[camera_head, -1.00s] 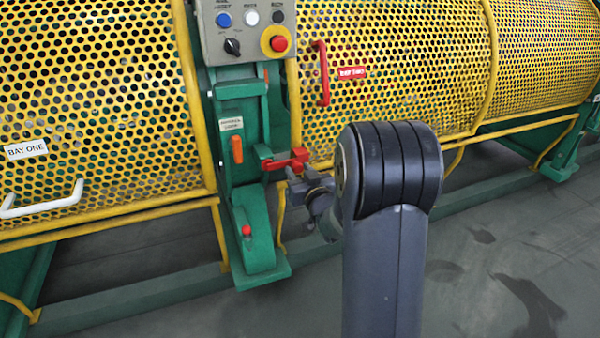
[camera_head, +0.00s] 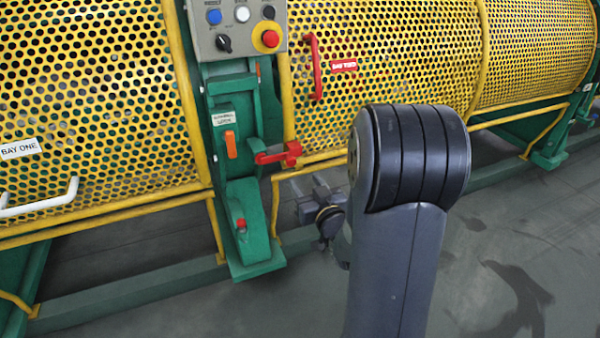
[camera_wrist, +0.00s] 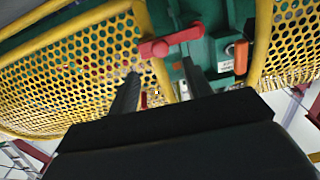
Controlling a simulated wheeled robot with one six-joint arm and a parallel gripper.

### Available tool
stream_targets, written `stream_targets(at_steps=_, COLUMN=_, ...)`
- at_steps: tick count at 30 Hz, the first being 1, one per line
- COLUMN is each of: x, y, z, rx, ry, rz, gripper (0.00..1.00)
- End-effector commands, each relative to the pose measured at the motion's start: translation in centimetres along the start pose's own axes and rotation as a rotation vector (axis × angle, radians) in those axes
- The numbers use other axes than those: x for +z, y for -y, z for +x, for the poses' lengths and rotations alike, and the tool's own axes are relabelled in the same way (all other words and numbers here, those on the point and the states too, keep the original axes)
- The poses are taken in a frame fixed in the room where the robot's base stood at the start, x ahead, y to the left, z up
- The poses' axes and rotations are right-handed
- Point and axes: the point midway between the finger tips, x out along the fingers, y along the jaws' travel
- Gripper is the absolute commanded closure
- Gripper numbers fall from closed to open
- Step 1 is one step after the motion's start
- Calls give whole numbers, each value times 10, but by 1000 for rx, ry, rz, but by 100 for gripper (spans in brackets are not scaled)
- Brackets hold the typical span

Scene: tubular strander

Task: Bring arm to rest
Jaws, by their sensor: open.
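My arm stands in the right half of the head view, its dark grey link and black-banded joint hiding part of the floor and guard. My gripper (camera_head: 316,205) shows small beside the arm, to the right of the green post (camera_head: 243,225). In the wrist view, my gripper (camera_wrist: 160,92) has its two dark fingers apart with nothing between them. The red lever handle (camera_head: 278,154) on the green post is clear of the gripper in the head view. It also shows in the wrist view (camera_wrist: 170,43), beyond the fingertips.
A grey control panel (camera_head: 238,28) with buttons and a red stop knob tops the post. An orange switch (camera_head: 231,145) sits below it. Yellow perforated guards (camera_head: 390,60) stand on both sides, with a red handle (camera_head: 315,66) and a white handle (camera_head: 40,200). Grey floor (camera_head: 520,230) is open at right.

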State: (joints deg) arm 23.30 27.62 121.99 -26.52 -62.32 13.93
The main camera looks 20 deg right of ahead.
Motion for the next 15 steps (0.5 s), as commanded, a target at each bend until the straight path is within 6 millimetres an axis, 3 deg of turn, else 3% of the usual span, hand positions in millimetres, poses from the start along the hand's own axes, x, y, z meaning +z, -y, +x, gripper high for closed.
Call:
stream_targets(at_steps=6, x=0, y=0, z=-16, rx=0, ry=1, rz=0, gripper=53)
stream_targets(at_steps=15, x=0, y=0, z=-16, rx=0, ry=0, rz=1, gripper=53)
